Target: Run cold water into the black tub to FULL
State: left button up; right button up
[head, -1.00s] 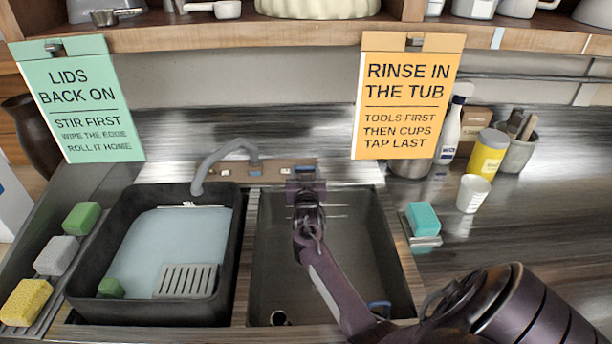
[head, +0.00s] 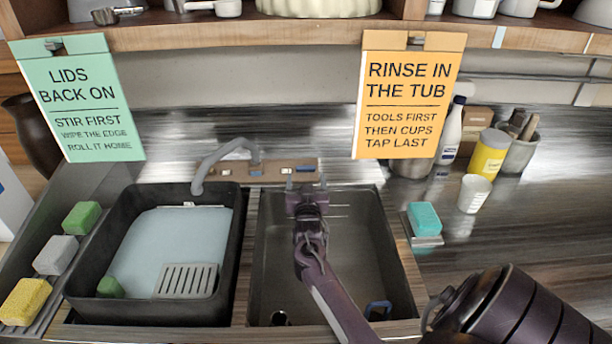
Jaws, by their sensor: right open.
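The black tub (head: 84,270) sits at the left and holds pale blue water (head: 165,240). A small white mark shows at its back inner wall; I cannot read it. The grey spout (head: 225,160) curves over the tub's back edge; I cannot make out a stream below it. The tap panel (head: 230,170) with small blue and white parts lies behind the tub and basin. My right gripper (head: 306,188) is open and empty, just in front of the panel's right end, over the basin's back edge. My left gripper is not in view.
A grey slotted piece (head: 187,280) and a green sponge (head: 110,287) are in the tub. Several sponges line the left edge. A teal sponge (head: 423,217) and white cup (head: 474,193) stand right. Two signs hang above.

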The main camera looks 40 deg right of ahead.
jog(key=shift+v, duration=1.75)
jog(key=shift+r, duration=0.15)
